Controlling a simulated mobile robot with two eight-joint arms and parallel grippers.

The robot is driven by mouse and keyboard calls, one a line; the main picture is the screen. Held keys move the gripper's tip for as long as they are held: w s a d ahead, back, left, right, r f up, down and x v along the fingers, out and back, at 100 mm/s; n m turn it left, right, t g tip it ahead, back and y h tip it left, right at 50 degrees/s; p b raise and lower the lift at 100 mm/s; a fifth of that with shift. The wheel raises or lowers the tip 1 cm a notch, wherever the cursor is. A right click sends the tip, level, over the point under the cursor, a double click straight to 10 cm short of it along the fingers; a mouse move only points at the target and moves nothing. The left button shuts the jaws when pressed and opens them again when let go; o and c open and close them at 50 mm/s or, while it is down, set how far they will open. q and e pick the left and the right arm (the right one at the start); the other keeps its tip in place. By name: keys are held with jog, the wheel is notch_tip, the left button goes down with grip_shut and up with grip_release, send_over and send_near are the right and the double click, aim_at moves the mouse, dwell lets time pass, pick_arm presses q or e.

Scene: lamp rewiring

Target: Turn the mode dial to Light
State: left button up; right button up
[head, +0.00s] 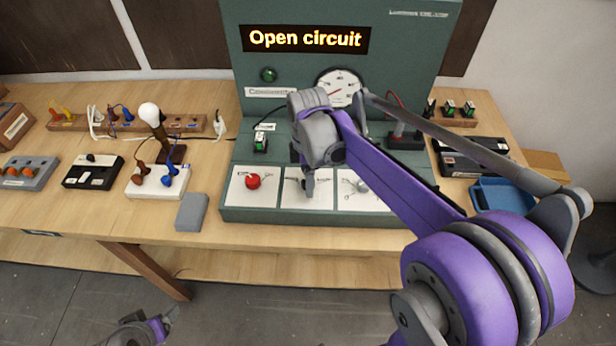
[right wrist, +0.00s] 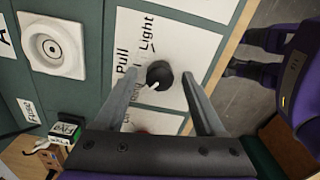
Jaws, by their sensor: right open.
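The mode dial (right wrist: 159,74) is a round black knob with a white pointer mark on a white plate, seen in the right wrist view. The mark is at its lower left, away from the word Light (right wrist: 147,33) and towards a partly hidden label. My right gripper (right wrist: 162,72) is open, with one finger on each side of the dial; contact cannot be told. In the head view, my right gripper (head: 307,188) is over the middle white plate (head: 320,201) and hides the dial. My left gripper (head: 152,328) is at the bottom left, off the table; its jaws are unclear.
The green tester's display (head: 305,39) reads "Open circuit". A red knob (head: 253,181) is on the left plate. A bulb lamp (head: 149,115) on a white base stands left of the tester. A grey block (head: 192,212) and a blue tray (head: 503,195) lie on the table.

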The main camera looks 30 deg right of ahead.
jog(key=shift+c, duration=0.4)
grip_shut()
jog(key=m, duration=0.5)
jog(key=shift+m+b, duration=0.3)
jog(key=shift+b, duration=0.05)
jog(key=m, duration=0.6)
jog(key=m+b, duration=0.1)
jog(key=m, duration=0.5)
jog(key=shift+m, duration=0.3)
pick_arm(q)
jog(key=f, duration=0.1)
jog(key=s+f, duration=0.1)
jog(key=shift+f, duration=0.35)
pick_arm(e)
jog(key=m, duration=0.5)
jog(key=shift+m, duration=0.3)
